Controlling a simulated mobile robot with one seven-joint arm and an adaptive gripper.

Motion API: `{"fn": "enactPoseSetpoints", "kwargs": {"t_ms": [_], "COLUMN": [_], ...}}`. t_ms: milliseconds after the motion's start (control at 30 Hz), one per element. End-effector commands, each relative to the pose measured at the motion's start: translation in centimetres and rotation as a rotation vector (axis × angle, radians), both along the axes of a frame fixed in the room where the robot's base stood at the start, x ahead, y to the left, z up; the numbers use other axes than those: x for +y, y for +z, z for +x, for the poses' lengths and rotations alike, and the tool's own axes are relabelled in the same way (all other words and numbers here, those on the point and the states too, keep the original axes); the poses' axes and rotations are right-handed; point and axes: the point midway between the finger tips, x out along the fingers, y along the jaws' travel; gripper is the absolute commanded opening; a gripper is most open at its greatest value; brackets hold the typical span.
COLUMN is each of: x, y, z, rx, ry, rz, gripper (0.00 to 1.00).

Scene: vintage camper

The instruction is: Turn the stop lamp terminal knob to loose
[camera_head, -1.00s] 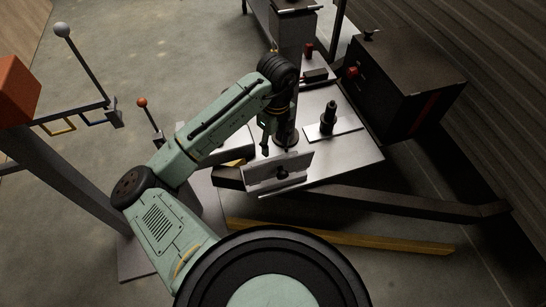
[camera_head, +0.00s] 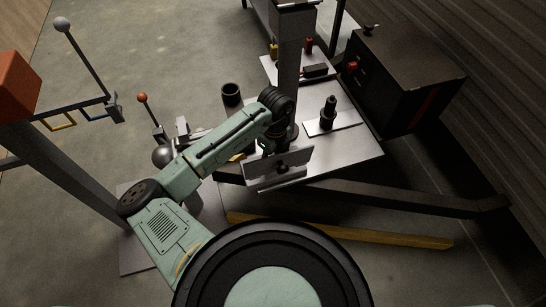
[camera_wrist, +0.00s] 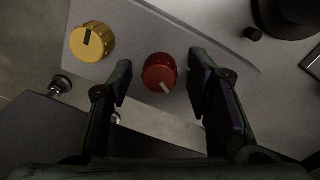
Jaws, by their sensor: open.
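In the wrist view a red round knob (camera_wrist: 160,72) with a pale pointer mark sits on a light grey plate (camera_wrist: 190,33). My gripper (camera_wrist: 163,75) is open, with one dark finger on each side of the red knob; I cannot tell whether they touch it. A yellow knob (camera_wrist: 92,41) with a dark pointer mark is to its left, outside the fingers. No label is readable to show which is the stop lamp terminal. In the head view my wrist (camera_head: 278,108) is bent down beside the metal post, and the fingertips are largely hidden.
A grey post (camera_head: 289,65) and an upright metal bracket (camera_head: 260,170) stand close to my wrist. A black upright fitting (camera_head: 328,113), a dark cup (camera_head: 232,94) and a black box (camera_head: 405,85) are nearby. A lever with an orange ball (camera_head: 142,98) stands left.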

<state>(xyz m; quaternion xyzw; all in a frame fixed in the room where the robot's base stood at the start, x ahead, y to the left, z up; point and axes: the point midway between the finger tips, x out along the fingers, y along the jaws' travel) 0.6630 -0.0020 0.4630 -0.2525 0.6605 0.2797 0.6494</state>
Motion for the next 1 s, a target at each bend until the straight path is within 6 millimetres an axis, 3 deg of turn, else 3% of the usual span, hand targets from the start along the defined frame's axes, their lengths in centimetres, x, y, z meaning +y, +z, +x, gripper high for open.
{"fn": "enactPoseSetpoints", "kwargs": {"t_ms": [67,767,1000], "x": [-0.01,-0.03,-0.05], "y": [0.01,0.05,0.09], "z": [0.0,0.02,0.01], "rx": [0.0,-0.001,0.0], "ry": [0.0,0.0,0.013], "rz": [0.0,-0.001,-0.001], "gripper": [0.46,0.0,0.0]}}
